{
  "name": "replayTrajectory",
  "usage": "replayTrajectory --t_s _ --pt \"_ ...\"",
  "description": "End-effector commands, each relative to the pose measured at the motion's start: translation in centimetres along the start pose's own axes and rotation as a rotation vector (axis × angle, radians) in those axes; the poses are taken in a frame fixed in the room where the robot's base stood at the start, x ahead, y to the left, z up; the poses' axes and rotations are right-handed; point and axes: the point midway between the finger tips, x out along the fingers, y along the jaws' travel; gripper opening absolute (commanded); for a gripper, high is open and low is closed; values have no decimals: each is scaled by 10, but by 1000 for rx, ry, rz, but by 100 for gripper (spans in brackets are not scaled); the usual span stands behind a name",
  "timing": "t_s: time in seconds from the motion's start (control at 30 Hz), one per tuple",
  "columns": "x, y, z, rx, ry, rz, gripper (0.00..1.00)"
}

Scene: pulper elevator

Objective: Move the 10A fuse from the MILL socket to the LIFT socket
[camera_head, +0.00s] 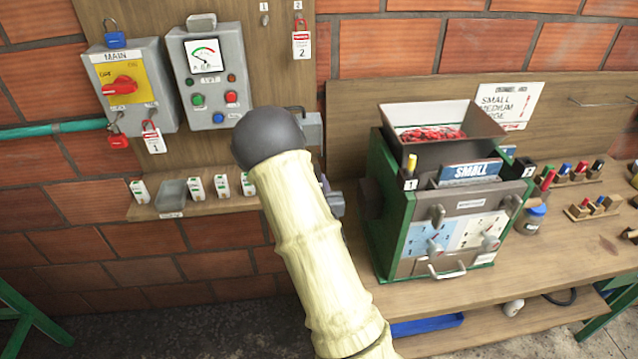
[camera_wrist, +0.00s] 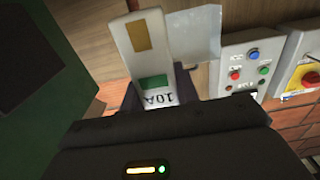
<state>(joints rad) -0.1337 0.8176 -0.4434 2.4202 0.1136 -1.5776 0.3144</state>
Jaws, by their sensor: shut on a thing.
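The 10A fuse (camera_wrist: 145,52) shows in the wrist view as a pale block with a green band, a tan patch and an upside-down "10A" label. My gripper (camera_wrist: 158,88) is shut on its labelled end, with a dark finger on each side. A grey translucent-looking plate (camera_wrist: 195,38) lies just behind or beside the fuse; I cannot tell if they touch. In the head view my arm hides the fuse and most of my gripper. A grey box (camera_head: 312,128) on the board shows partly behind my arm. I cannot make out the MILL or LIFT socket in either view.
The MAIN switch box (camera_head: 133,88) and the meter panel (camera_head: 211,75) hang left of my arm. A shelf (camera_head: 215,205) below holds a grey tray (camera_head: 171,193) and several small white blocks. The green-sided machine (camera_head: 393,215) stands close right on the bench.

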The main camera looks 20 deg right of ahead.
Motion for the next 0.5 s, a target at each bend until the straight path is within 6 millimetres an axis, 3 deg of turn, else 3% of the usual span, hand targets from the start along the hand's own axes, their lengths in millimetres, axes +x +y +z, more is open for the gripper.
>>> replayTrajectory --t_s 0.5 --pt "1 -2 3 0 -2 -2 7"
